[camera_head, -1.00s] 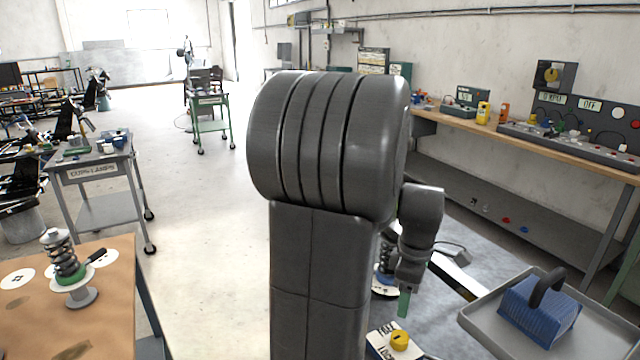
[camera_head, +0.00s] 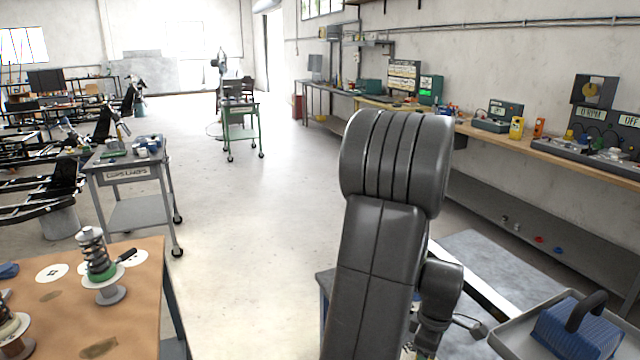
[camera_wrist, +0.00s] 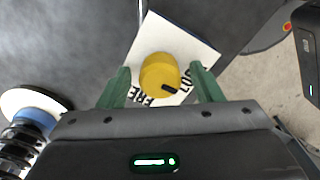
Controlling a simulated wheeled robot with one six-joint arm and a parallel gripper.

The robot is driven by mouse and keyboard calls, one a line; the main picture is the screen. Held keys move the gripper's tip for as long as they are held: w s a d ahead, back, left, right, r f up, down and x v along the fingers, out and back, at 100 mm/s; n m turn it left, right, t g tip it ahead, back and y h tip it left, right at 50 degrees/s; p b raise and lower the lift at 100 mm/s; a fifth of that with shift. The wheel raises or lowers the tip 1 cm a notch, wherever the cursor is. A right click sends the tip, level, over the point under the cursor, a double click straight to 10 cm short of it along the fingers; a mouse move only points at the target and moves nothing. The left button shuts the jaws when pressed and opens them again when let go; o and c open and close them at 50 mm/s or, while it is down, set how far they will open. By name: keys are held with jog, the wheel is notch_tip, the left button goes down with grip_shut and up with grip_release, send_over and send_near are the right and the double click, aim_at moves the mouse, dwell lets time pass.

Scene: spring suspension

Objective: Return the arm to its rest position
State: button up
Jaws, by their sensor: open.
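My arm (camera_head: 385,230) rises in front of the head camera, its forearm hanging down behind it to the right. My gripper (camera_wrist: 163,84) shows in the wrist view with two green fingers spread apart, open and empty. A yellow knob (camera_wrist: 159,70) with a black mark stands on a white lettered plate (camera_wrist: 180,35) and appears between the fingers in the picture. The fingers do not visibly touch it, and I cannot tell the gap in depth. In the head view my fingers are hidden or out of frame.
A spring strut with a blue collar (camera_wrist: 32,119) is at the left of the wrist view. A grey tray (camera_head: 510,343) with a blue ribbed block (camera_head: 575,330) lies right of my arm. A brown table (camera_head: 140,290) with a green-collared strut (camera_head: 100,265) is left. Open floor lies between.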

jog(key=shift+r, duration=0.1)
notch_tip(320, 180, up, 14)
notch_tip(320, 180, down, 14)
jog(key=shift+r, duration=0.1)
jog(key=shift+f, duration=0.2)
jog(key=m, duration=0.4)
jog(key=shift+p, duration=0.3)
jog(key=m+p, duration=0.1)
jog(key=m, duration=0.4)
jog(key=shift+r, duration=0.1)
jog(key=m+p, duration=0.1)
jog(key=m, duration=0.3)
jog(key=shift+m, duration=0.4)
jog(key=shift+m+p, duration=0.55)
jog(key=shift+m, duration=1.55)
